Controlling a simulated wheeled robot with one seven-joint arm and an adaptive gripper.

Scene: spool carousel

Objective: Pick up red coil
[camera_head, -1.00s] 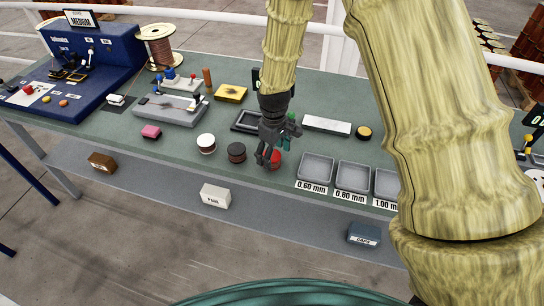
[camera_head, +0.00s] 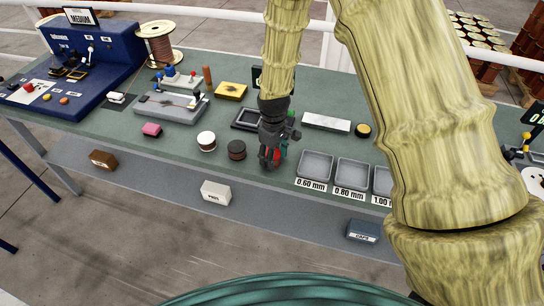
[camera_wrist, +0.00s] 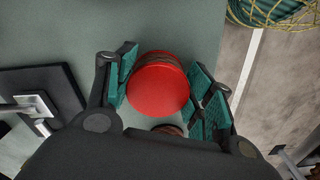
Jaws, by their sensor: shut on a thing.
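The red coil (camera_wrist: 158,90) has a round red top and a dark brown wound side. It sits between the two teal finger pads of my gripper (camera_wrist: 160,92) in the wrist view, with the pads at its left and right sides. In the head view, my gripper (camera_head: 270,158) points down at the front of the green bench, and only a small red part of the coil (camera_head: 276,154) shows between the fingers. The gripper is shut on the coil. I cannot tell whether the coil is clear of the bench top.
A dark-topped coil (camera_head: 237,150) and a white-topped coil (camera_head: 206,141) stand left of my gripper. Grey trays labelled 0.60 mm (camera_head: 315,165) and 0.80 mm (camera_head: 352,174) stand close on the right. A black-framed scale (camera_head: 247,119) lies behind. The bench's front edge is near.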

